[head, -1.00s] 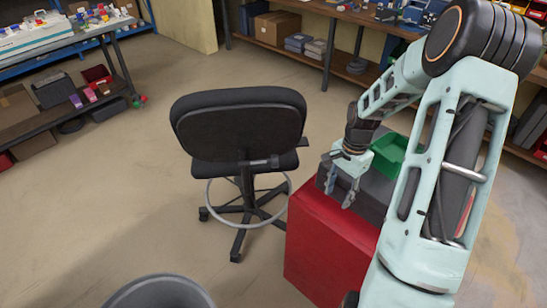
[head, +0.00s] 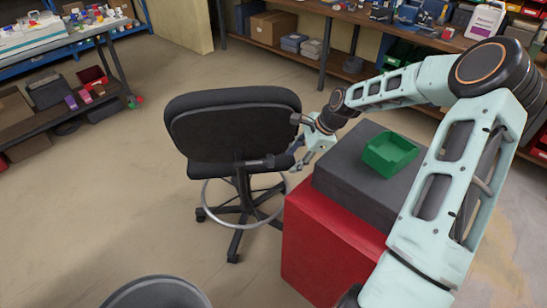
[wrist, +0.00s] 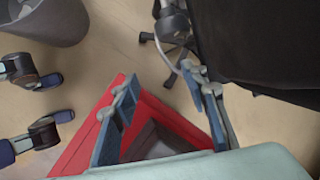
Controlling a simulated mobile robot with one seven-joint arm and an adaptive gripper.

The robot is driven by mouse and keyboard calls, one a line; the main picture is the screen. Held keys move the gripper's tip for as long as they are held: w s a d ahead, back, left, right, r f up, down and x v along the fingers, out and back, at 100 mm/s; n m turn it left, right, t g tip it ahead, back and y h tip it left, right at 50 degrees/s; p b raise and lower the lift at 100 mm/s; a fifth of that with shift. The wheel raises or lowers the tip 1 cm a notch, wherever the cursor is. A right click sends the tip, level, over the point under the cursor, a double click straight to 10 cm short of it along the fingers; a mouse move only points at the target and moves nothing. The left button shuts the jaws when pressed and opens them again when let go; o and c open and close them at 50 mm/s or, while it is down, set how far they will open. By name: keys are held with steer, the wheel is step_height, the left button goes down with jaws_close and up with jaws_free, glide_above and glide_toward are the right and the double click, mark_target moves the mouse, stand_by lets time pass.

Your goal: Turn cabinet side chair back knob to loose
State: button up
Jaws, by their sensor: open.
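The black office chair (head: 232,125) stands left of the red cabinet (head: 325,240), its back facing the camera. A dark bracket with a short bar (head: 262,162) shows low on the chair back; I cannot clearly make out the knob. My gripper (head: 300,158) is beside the right edge of the chair back, near the bar's end, open. In the wrist view my gripper (wrist: 163,108) has its two fingers apart with nothing between them. The chair's dark back or seat (wrist: 262,45) fills the upper right there, and a grey rounded part (wrist: 172,20) shows beyond the fingers.
A green bin (head: 390,155) sits on the cabinet's dark top. A grey waste bin (head: 158,292) stands at the bottom. A workbench (head: 70,40) is at the left and shelving at the back. The floor left of the chair is clear.

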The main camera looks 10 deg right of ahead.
mark_target(270, 161)
steer(key=shift+w+a+f, duration=0.45)
steer(key=shift+w+a, duration=0.25)
steer(key=shift+a, duration=0.3)
steer(key=shift+w+a+f, duration=0.45)
steer(key=shift+w+a, duration=0.25)
steer(key=shift+a, duration=0.25)
steer(key=shift+w+a+f, duration=0.45)
steer(key=shift+w+a, duration=0.25)
steer(key=shift+a, duration=0.3)
steer(key=c, duration=0.9)
